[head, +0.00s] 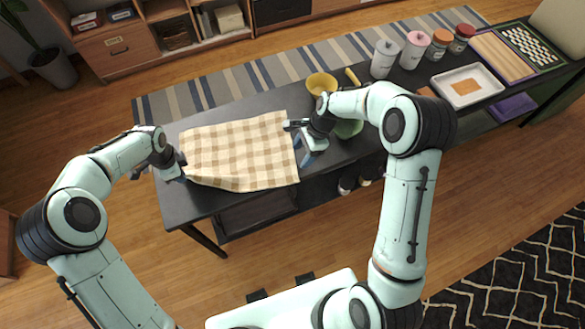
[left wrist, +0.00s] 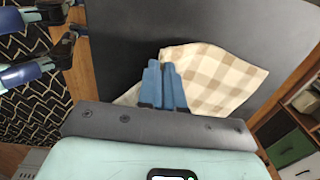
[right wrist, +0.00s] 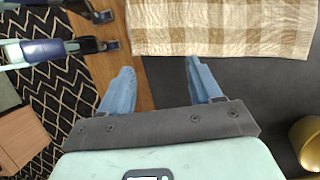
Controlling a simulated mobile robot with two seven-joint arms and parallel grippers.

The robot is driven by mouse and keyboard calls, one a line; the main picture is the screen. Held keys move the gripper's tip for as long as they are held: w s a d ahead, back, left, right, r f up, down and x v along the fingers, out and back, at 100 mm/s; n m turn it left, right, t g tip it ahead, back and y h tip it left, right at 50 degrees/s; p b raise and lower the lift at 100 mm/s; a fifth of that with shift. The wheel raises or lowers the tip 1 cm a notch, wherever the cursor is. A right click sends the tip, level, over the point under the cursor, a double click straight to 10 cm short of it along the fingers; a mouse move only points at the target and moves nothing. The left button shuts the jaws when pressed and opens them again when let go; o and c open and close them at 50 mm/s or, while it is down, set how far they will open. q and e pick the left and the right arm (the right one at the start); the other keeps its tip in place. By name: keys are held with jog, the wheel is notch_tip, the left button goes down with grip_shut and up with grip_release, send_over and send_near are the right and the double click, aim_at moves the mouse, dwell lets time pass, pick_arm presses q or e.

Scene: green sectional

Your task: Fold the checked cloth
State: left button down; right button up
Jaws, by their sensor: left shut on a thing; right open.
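The checked cloth (head: 236,150), beige and cream, lies spread on the left end of the dark table, its near edge reaching the table's front edge. My left gripper (head: 176,170) is at the cloth's left edge. In the left wrist view its blue fingers (left wrist: 163,85) are shut together on the cloth (left wrist: 215,80), with part of the cloth hidden behind them. My right gripper (head: 302,140) is just right of the cloth's right edge. In the right wrist view its fingers (right wrist: 160,85) are wide apart and empty, with the cloth (right wrist: 220,25) beyond them.
The dark table (head: 205,205) is bare left of and below the cloth. A yellow bowl (head: 321,82) and a green item (head: 348,128) sit near my right arm. Canisters (head: 384,58), a white tray (head: 467,86) and a checkered board (head: 531,45) stand further right.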

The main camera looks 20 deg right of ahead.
aim_at(292, 171)
jog(key=shift+x, duration=3.45)
jog(key=shift+s+f, duration=0.1)
jog(key=shift+f, duration=0.05)
grip_shut()
jog(key=shift+r, duration=2.6)
